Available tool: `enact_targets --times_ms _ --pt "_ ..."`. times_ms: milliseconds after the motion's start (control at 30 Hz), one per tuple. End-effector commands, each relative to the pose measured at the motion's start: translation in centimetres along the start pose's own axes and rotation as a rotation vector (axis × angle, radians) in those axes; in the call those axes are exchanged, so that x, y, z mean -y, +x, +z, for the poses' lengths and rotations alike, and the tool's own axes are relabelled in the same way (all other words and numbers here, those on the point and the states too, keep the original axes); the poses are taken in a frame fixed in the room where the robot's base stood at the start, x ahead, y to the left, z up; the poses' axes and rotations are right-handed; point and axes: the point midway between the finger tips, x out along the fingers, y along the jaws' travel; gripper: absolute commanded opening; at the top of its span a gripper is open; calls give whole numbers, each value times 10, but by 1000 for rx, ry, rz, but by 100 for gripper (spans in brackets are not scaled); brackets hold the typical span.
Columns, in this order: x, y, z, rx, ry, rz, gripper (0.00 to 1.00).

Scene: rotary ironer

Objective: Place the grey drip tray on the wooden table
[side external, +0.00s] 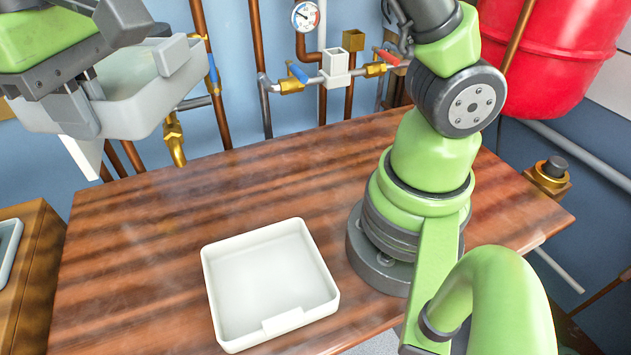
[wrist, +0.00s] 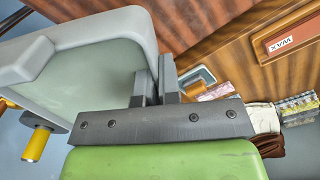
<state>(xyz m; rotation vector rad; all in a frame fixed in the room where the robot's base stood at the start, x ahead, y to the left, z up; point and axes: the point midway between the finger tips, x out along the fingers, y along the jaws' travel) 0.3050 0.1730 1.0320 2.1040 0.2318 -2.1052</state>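A light grey drip tray (side external: 135,105) is held up in the air at the upper left of the side view, above the table's far left edge. In the wrist view the tray (wrist: 95,75) fills the left side. My gripper (wrist: 157,85) has its two dark fingers at the tray's near side wall, with the wall between them. In the side view my gripper (side external: 78,100) hangs over the tray and partly hides it. The brown wooden table (side external: 150,240) is below and to the right, and the tray is clear of it.
An off-white square tray (side external: 265,285) stands on the table's front middle. Table space left of it is bare. Pipes with valves (side external: 290,82) and a gauge (side external: 305,16) line the back wall. A wooden box (side external: 40,270) stands at the left. Folded cloths (wrist: 262,118) show in the wrist view.

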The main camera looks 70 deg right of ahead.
Motion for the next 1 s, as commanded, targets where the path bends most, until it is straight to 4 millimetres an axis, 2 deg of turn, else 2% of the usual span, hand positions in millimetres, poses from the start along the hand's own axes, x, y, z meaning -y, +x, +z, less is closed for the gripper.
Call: enact_targets --times_ms 33,200,300,400,567,833,1000 --pt "17 18 0 9 -64 2 0" --pt "76 79 7 10 -290 4 0" --pt "104 110 17 9 -405 4 0" --pt "123 132 26 5 -490 3 0" --pt "138 148 35 1 -557 1 0" --pt "140 156 36 1 -568 1 0" --pt "139 186 36 4 -566 2 0"
